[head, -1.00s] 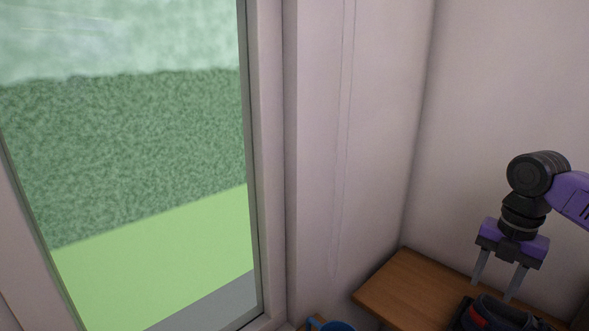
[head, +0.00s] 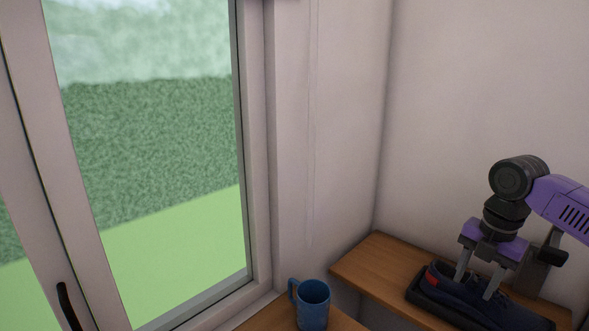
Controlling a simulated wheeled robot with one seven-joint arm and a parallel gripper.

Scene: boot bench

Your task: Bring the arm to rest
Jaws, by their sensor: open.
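My gripper (head: 476,284) is at the right of the head view, pointing down, with its two grey fingers spread apart. The fingers are over a dark blue shoe (head: 490,304) with a red patch near its left end. In this view the fingers overlap the shoe's upper part; whether they touch it I cannot tell. My purple and black arm comes in from the right edge.
The shoe is on a black tray (head: 424,297) on a wooden bench (head: 372,262) against the wall. A blue mug (head: 313,305) stands on a lower wooden surface (head: 262,318) beside a window (head: 150,150). A dark handle (head: 68,305) is on the window frame.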

